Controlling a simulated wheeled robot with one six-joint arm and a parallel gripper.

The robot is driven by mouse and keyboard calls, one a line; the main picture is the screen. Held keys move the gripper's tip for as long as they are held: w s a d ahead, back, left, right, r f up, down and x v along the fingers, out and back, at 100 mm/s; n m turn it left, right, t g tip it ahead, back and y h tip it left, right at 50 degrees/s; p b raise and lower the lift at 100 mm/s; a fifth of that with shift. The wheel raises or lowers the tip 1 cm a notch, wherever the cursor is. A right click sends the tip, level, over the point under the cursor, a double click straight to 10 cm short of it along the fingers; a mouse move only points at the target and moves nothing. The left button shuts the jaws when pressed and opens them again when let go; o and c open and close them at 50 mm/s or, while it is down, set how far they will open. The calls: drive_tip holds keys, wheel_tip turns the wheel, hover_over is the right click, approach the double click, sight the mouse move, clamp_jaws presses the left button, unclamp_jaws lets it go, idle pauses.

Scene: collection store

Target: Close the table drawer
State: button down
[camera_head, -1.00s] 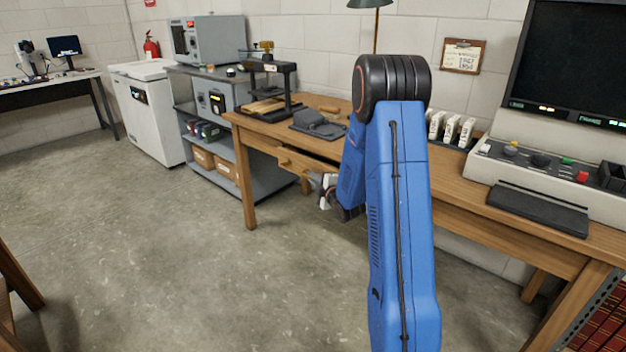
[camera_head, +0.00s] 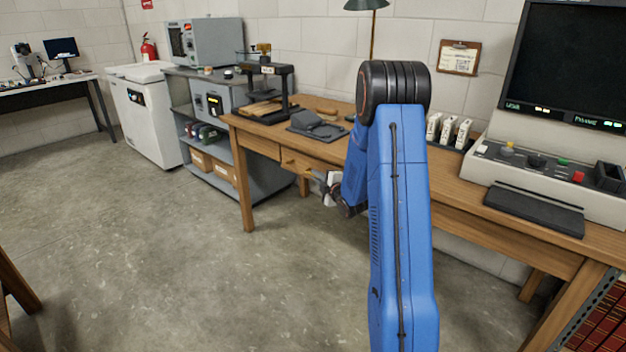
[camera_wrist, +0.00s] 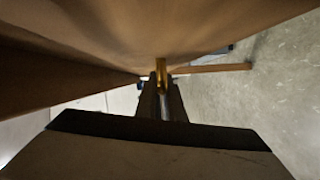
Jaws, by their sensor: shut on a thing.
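The wooden table (camera_head: 452,192) stands along the wall. Its drawer (camera_head: 300,162) shows in the front of the table, left of my arm, and looks nearly flush with it; a small remaining gap cannot be ruled out. In the wrist view a brass-coloured handle (camera_wrist: 161,72) stands between my gripper's fingertips. My gripper (camera_wrist: 161,95) is shut on this handle, beneath a wooden surface. In the head view my gripper (camera_head: 328,184) is small at the drawer front, and my blue arm hides the right part of the drawer.
On the tabletop are a black-framed stand (camera_head: 270,90), a dark grey object (camera_head: 316,126), white upright holders (camera_head: 448,130) and a control console (camera_head: 545,180). A grey shelf unit (camera_head: 212,160) stands left of the table. The floor in front is clear.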

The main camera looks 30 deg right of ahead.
drive_tip(key=shift+d, duration=0.2)
drive_tip(key=c, duration=1.9)
unclamp_jaws()
drive_tip(key=shift+d, duration=0.1)
drive_tip(key=shift+o, duration=0.2)
drive_tip(key=shift+w, duration=0.1)
drive_tip(key=s+r, duration=0.1)
drive_tip(key=s, duration=1.6)
drive_tip(key=shift+s+a, duration=0.25)
drive_tip(key=shift+a, duration=0.2)
drive_tip(key=shift+r, duration=0.1)
